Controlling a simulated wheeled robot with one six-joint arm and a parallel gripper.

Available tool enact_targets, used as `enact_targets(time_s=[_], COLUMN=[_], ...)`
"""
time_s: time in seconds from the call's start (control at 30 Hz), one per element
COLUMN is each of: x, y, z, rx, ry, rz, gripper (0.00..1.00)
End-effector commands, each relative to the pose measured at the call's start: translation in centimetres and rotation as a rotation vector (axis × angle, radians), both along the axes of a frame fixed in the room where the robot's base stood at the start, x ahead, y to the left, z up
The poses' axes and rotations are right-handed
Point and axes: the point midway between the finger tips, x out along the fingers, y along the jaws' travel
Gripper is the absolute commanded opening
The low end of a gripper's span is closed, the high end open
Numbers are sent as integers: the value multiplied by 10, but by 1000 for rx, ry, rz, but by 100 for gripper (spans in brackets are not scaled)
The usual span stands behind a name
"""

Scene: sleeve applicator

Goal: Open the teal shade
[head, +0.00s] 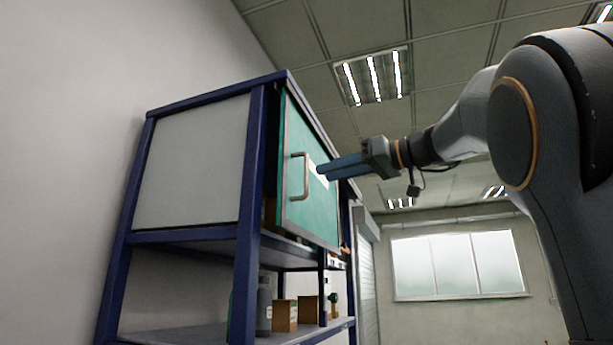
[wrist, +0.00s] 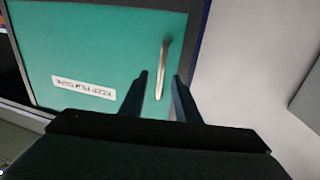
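The teal shade (head: 318,213) is a flat panel with a grey edge on the front of a blue-framed cabinet. It fills much of the wrist view (wrist: 95,45). Its metal bar handle (head: 306,178) stands upright near the panel's near edge. My gripper (head: 320,172) is in front of the shade, close to the handle. In the wrist view, the handle (wrist: 163,68) appears between my two open fingers, with a gap on each side. How far the fingertips are from the panel is hard to tell. A white label (wrist: 83,87) with upside-down text is on the shade.
The blue cabinet frame (head: 247,190) has a pale side panel (head: 190,163). Lower shelves hold a grey bottle (head: 264,308) and brown boxes (head: 285,316). A pale wall stands behind the cabinet. Open room space lies to the right, toward a window (head: 458,265).

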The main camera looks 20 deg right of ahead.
Motion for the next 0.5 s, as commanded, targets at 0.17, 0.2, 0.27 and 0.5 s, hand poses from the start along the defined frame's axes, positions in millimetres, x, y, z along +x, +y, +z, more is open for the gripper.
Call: enact_targets(time_s=[0.17,0.2,0.27,0.5], x=[6,9,16,42], y=[11,15,22,45], z=[10,10,10,9], rx=[-4,-4,-4,-4], ry=[-22,-21,-20,-19], rz=[10,11,11,9], gripper=[29,29,29,29])
